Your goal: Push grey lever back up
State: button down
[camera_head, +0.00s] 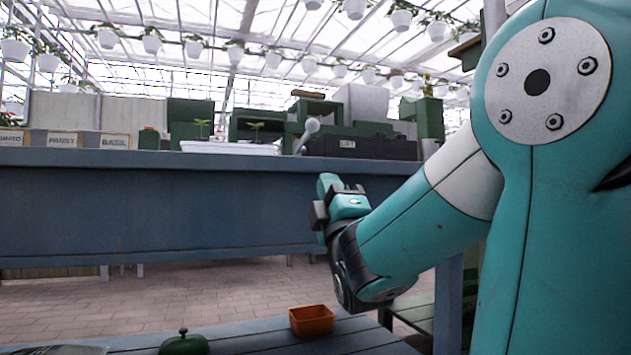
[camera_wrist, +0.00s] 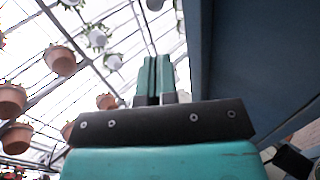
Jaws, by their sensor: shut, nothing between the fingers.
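The grey lever (camera_head: 312,125) shows in the head view as a round grey knob on a thin shaft. It leans up and to the right, at the right end of a white tray on the long blue bench. The foot of its shaft is hard to make out. My gripper (camera_head: 328,183) is in front of the bench's blue front panel, below the lever in the picture and apart from it. In the wrist view my gripper (camera_wrist: 154,78) points up toward the glass roof with its two teal fingers together and nothing between them. The lever is not seen there.
The blue bench (camera_head: 150,205) spans the view, and its blue side (camera_wrist: 262,70) fills the wrist view's right. The white tray (camera_head: 228,148) holds seedlings. A dark labelled box (camera_head: 375,147) stands right of the lever. An orange box (camera_head: 311,321) and green lidded object (camera_head: 184,344) sit on a nearer table.

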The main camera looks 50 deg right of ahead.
jog(key=shift+s+f+n, duration=0.25)
jog(key=shift+s+n, duration=0.05)
jog(key=shift+s, duration=0.1)
jog(key=p, duration=0.9)
send_near(313, 129)
jog(key=p+x, duration=0.1)
jog(key=x, duration=0.6)
jog(key=shift+w+d+r, duration=0.1)
jog(key=shift+w+r, duration=0.05)
jog(key=shift+r, duration=0.05)
jog(key=shift+h, duration=0.3)
